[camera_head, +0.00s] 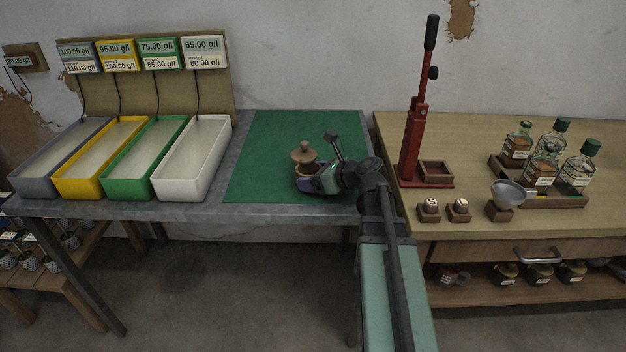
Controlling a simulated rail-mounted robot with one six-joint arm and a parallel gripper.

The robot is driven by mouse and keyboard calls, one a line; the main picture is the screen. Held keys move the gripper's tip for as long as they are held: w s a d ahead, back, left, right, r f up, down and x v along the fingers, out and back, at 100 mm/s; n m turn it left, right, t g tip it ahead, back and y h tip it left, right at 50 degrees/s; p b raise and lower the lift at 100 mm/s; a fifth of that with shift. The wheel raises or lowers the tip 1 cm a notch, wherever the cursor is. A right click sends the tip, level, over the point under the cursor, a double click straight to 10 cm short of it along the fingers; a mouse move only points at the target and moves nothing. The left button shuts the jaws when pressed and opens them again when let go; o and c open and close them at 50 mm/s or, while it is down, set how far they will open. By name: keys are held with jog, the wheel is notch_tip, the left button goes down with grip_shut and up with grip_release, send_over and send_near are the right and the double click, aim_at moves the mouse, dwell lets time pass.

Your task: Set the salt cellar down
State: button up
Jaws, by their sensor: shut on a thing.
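The salt cellar (304,153) is a small brown wooden pot with a knobbed lid. It is over the green mat (265,160) on the grey table. My gripper (312,178) reaches in from the right and is shut on the salt cellar. The gripper hides the lower right part of the pot. I cannot tell whether its base touches the mat.
Grey, yellow, green and white trays (192,160) stand left of the mat, under displays. Right, on a wooden bench (480,140), are a red lever press (425,130), small wooden blocks (429,209), a funnel (507,195) and several bottles (577,170). Much of the mat is bare.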

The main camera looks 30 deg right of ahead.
jog(key=o, duration=1)
jog(key=shift+f, duration=0.1)
jog(key=shift+r+p, duration=0.25)
jog(key=shift+p, duration=0.05)
jog(key=p+v, duration=0.4)
jog(key=v, duration=0.7)
jog(key=shift+s+d, duration=0.2)
jog(key=shift+s, duration=0.25)
